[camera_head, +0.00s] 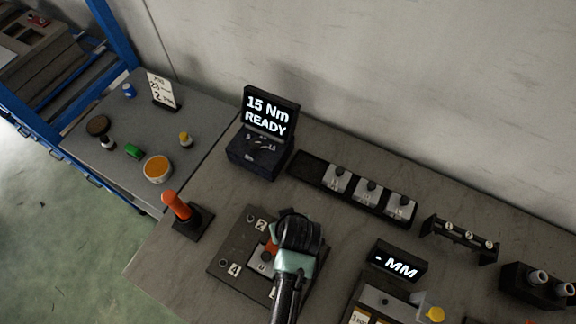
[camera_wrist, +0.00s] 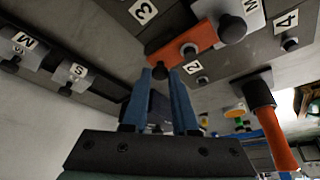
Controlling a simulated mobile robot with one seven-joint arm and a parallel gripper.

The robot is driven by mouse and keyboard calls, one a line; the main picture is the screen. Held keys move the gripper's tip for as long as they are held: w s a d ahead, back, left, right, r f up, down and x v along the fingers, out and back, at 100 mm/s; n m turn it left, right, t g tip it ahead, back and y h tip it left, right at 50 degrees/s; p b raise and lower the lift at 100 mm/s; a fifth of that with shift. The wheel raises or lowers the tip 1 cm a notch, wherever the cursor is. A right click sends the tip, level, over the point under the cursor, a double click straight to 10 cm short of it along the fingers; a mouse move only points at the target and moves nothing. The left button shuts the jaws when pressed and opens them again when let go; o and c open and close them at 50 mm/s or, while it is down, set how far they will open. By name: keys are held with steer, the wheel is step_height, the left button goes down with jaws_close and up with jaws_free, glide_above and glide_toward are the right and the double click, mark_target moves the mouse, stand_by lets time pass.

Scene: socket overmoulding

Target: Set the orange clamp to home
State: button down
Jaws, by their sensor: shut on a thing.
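The orange clamp (camera_wrist: 206,38) is a flat bar on a dark numbered plate (camera_head: 222,266), with a round pivot and dark knobs. In the head view only a small part of the clamp (camera_head: 271,246) shows beside my gripper. My gripper (camera_wrist: 160,74) has its two blue fingers around the small dark knob at one end of the bar, near the label 2.
An orange-handled lever (camera_head: 177,206) stands upright left of the plate. Behind are a READY display box (camera_head: 263,150) and a black tray (camera_head: 309,167) holding grey blocks. An MM display (camera_head: 398,263) stands to the right. Bare table lies between lever and plate.

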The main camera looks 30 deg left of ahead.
steer(key=shift+s+f, duration=0.1)
steer(key=shift+s, duration=0.1)
steer(key=c, duration=0.7)
jaws_free()
steer(key=v, duration=1.3)
steer(key=shift+b, duration=0.45)
steer(key=shift+w+a, duration=0.1)
steer(key=shift+w, duration=0.05)
